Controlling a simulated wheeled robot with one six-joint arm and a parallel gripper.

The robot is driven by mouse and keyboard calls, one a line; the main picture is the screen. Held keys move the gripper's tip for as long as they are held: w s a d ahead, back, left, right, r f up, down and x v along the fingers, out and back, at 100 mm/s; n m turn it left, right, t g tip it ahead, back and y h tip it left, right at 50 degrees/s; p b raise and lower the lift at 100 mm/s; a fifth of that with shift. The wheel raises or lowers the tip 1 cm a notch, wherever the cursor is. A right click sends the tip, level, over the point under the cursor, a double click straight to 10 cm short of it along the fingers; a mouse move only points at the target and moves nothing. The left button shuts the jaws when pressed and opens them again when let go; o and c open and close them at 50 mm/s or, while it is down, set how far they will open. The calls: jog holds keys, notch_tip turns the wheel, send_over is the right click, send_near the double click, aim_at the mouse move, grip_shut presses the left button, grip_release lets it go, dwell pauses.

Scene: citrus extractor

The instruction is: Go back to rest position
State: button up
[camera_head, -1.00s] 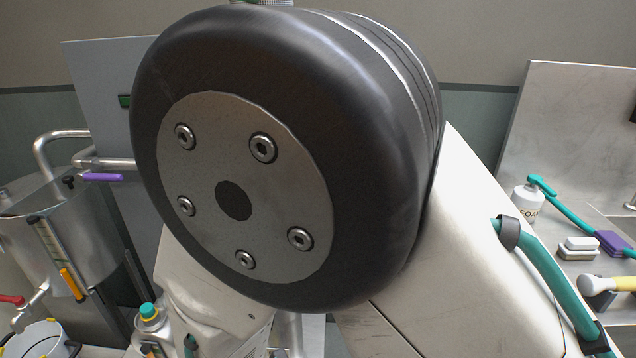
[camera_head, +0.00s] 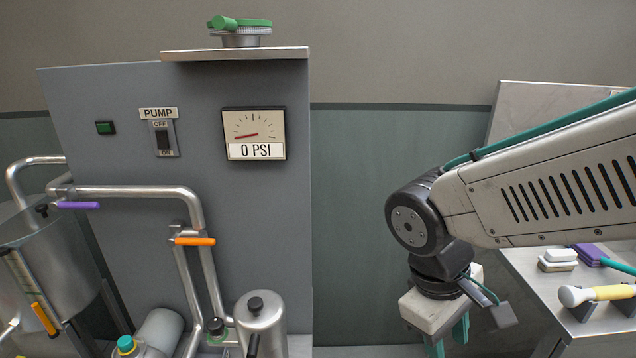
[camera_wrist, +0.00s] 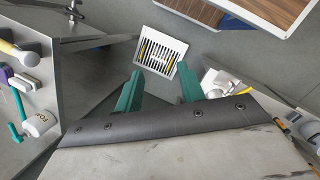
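My gripper (camera_head: 449,346) hangs down on the right side of the head view, beside the steel table. Its green fingertips are cut off by the lower edge of the picture or partly hidden. In the wrist view my gripper (camera_wrist: 160,72) has its two green fingers spread well apart, with nothing between them but the floor and its drain grate (camera_wrist: 163,52) far below. My arm reaches in from the right in the head view.
The pump panel (camera_head: 210,285) stands at left, with a gauge (camera_head: 254,134) reading 0 PSI. Pipes carry a purple handle (camera_head: 78,205) and an orange handle (camera_head: 194,241). A steel tank (camera_head: 35,270) is far left. A table (camera_head: 590,325) at right holds brushes.

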jog(key=s+d+r+m+t+y, duration=0.2)
jog(key=s+d+r+m+y, duration=0.1)
jog(key=s+d+r+m, duration=0.2)
jog(key=d+r+m, duration=0.1)
jog(key=d+r, duration=0.1)
jog(key=d, duration=0.1)
jog(key=shift+d+r+m+t, duration=0.3)
jog(key=shift+d+r+m, duration=0.05)
jog(key=shift+m, duration=0.05)
jog(key=shift+s, duration=0.1)
dwell(0.6)
